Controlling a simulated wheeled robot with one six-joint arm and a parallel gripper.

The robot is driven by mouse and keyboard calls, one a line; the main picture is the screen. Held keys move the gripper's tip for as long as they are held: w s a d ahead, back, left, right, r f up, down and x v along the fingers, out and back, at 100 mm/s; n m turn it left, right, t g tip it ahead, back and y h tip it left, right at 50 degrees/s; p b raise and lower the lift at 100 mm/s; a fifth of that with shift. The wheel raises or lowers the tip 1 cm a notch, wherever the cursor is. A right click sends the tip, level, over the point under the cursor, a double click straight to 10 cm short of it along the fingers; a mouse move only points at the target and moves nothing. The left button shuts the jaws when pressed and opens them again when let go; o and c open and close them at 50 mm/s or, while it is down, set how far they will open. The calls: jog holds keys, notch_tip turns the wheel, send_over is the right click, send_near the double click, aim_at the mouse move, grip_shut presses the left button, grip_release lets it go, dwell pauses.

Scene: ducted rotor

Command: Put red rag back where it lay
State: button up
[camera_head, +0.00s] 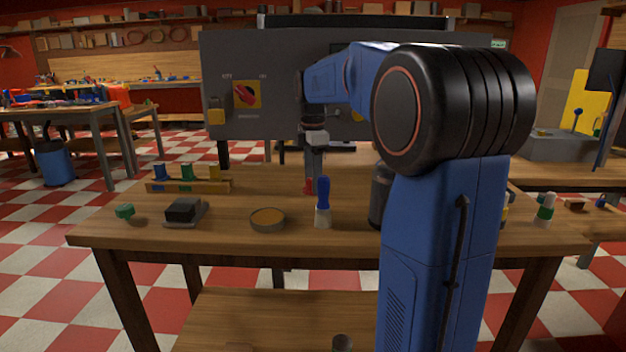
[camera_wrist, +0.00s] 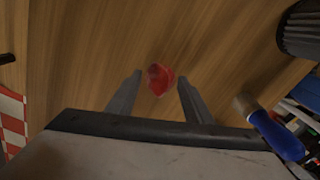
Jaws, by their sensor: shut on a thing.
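The red rag (camera_head: 308,187) is a small crumpled red piece at the lower end of my gripper (camera_head: 313,184), over the wooden workbench (camera_head: 240,235). In the wrist view the red rag (camera_wrist: 160,82) sits between the tips of my gripper (camera_wrist: 160,77), which is shut on it. The bench's wood grain shows behind the rag. I cannot tell whether the rag touches the bench top.
A blue-handled brush (camera_head: 323,205) stands close in front of my gripper. A dark ribbed cylinder (camera_head: 379,196) is to its right, partly behind my arm. A round tin (camera_head: 267,219), dark block (camera_head: 182,210), green knob (camera_head: 125,211) and wooden rack (camera_head: 188,186) are left. A grey panel (camera_head: 270,115) rises behind.

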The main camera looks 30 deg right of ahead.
jog(key=o, duration=0.9)
jog(key=shift+o, duration=0.2)
notch_tip(320, 180, up, 12)
